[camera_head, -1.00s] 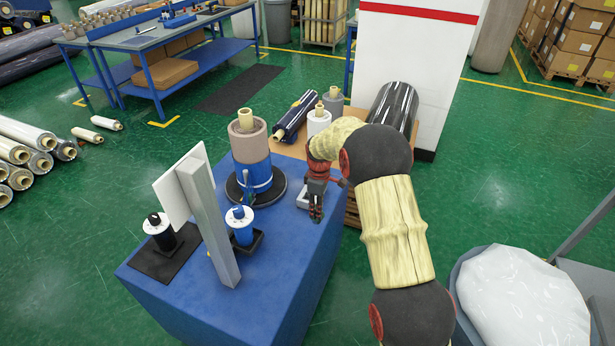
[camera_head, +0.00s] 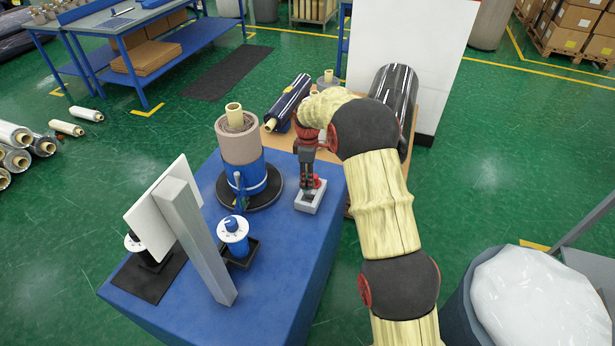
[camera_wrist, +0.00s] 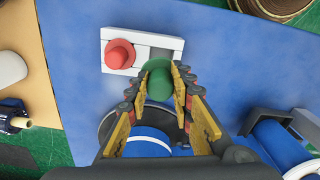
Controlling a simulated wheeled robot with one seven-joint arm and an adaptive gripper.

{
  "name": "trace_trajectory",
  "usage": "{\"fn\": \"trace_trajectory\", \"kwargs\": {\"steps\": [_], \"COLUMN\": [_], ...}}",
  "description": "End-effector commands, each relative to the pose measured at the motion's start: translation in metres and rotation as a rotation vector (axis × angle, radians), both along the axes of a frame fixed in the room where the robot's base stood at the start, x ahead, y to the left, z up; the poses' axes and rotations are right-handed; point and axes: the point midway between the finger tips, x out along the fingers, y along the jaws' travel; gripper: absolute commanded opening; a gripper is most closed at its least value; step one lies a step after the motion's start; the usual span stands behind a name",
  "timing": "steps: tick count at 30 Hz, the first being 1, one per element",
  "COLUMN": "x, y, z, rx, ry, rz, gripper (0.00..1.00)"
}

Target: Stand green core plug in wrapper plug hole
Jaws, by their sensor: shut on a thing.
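My gripper (camera_wrist: 160,92) is shut on the green core plug (camera_wrist: 158,82) in the wrist view, with a yellow-padded finger on either side. The plug is at the near edge of a white tray (camera_wrist: 176,43). I cannot tell its height above the tray. A red plug (camera_wrist: 121,52) stands in the tray beside a bare grey recess. In the head view my gripper (camera_head: 308,182) points down at the tray (camera_head: 304,205), and the green plug cannot be made out. The wrapper (camera_head: 262,196), a black turntable with a blue-wrapped roll (camera_head: 247,172), is left of it. I cannot make out its plug hole.
A grey post (camera_head: 197,240) with a white panel (camera_head: 152,208) rises at the front of the blue table (camera_head: 290,255). A blue-and-white spool (camera_head: 233,233) stands in a black holder beside it. Dark rolls lie behind the tray. The table's right front is clear.

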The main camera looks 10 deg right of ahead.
Motion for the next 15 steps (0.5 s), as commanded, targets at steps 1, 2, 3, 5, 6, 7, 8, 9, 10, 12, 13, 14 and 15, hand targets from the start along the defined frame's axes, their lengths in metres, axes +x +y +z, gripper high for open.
{"fn": "trace_trajectory", "kwargs": {"steps": [1, 2, 3, 5, 6, 7, 8, 9, 10, 12, 13, 14, 15], "x": [0.0, 0.0, 0.0, 0.0, 0.0, 0.0, 0.0, 0.0, 0.0, -0.001, -0.001, 0.0, 0.0], "y": [0.0, 0.0, 0.0, 0.0, 0.0, 0.0, 0.0, 0.0, 0.0, 0.0, 0.0, 0.0, 0.0], "z": [-0.007, -0.01, -0.014, -0.019, -0.023, -0.026, -0.029, -0.033, -0.035, -0.041, -0.043, -0.045, -0.048], "rx": [0.0, 0.0, 0.0, 0.0, 0.0, 0.0, 0.0, 0.0, 0.0, 0.0, 0.0, -0.001, 0.0], "ry": [0.0, 0.0, 0.0, 0.0, 0.0, 0.001, 0.001, 0.001, 0.001, 0.002, 0.002, 0.001, 0.001], "rz": [0.0, 0.0, 0.0, 0.0, 0.0, 0.0, 0.0, 0.0, 0.0, 0.0, 0.0, 0.0, 0.0], "gripper": [0.02, 0.02, 0.02, 0.02, 0.02, 0.02, 0.02, 0.02, 0.02, 0.02, 0.02, 0.02, 0.02]}}
